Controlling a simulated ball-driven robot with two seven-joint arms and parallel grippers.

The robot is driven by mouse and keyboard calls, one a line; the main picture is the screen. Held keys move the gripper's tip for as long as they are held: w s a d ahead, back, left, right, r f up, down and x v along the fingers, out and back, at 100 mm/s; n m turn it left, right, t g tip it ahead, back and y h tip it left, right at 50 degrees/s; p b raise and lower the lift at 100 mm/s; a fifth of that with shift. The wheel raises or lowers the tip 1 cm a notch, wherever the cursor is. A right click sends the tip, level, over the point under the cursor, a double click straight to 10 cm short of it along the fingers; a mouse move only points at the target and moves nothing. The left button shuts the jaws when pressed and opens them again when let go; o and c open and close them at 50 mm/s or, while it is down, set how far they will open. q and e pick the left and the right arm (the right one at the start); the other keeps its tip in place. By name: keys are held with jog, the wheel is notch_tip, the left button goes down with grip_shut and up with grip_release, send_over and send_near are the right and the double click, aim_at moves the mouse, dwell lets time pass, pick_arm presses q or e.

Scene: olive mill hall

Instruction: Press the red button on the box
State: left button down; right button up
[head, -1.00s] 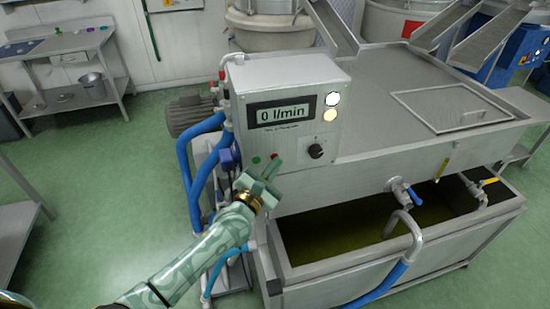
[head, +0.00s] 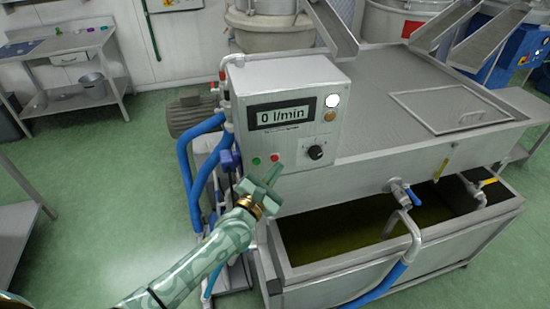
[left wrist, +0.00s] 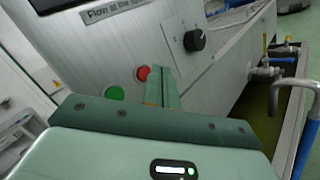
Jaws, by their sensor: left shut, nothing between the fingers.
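The box (head: 240,95) is a light grey control panel with a display reading "0 l/min". Its red button (head: 275,158) is low on the front face, just above my left fingertips in the head view. In the left wrist view, the red button (left wrist: 143,73) shows beside the finger tips, partly covered by them at its edge. My left gripper (head: 274,172) is shut and empty, pointing at the panel; it also shows in the left wrist view (left wrist: 163,88). I cannot tell whether it touches the panel. My right gripper is not in view.
A green button (head: 256,161) sits left of the red one, and a black knob (head: 316,152) to its right. A white lamp (head: 333,101) is lit above an amber lamp (head: 330,116). Blue hoses (head: 184,160) run left of the box. An open tank (head: 330,240) stands below.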

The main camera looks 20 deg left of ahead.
pick_arm(q)
jog(key=s+d+p, duration=0.1)
jog(key=s, duration=0.1)
jog(key=s+d+p, duration=0.1)
jog(key=s+d, duration=0.1)
dwell(0.5)
dwell(0.7)
